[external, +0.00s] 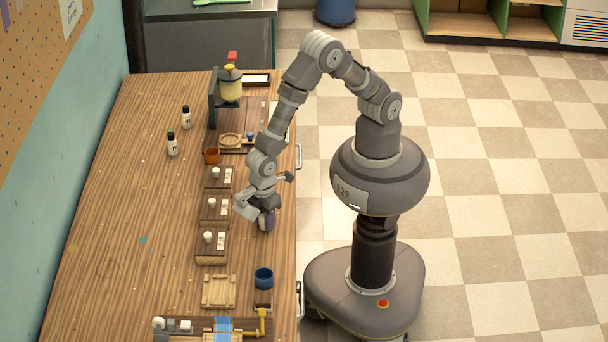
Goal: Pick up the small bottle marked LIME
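Two small white bottles with black caps stand upright on the left part of the wooden table, one farther back (186,118) and one nearer (172,146). Their labels carry dark marks too small to read, so I cannot tell which is LIME. My gripper (262,217) is low over the right side of the table, well to the right of and nearer than both bottles. The finger opening is not clear.
Several dark wooden blocks (203,245) with white knobs and cards stand in a row left of my gripper. A blue cup (263,277) and slatted wooden tray (219,291) are nearer. The table's left side is mostly clear.

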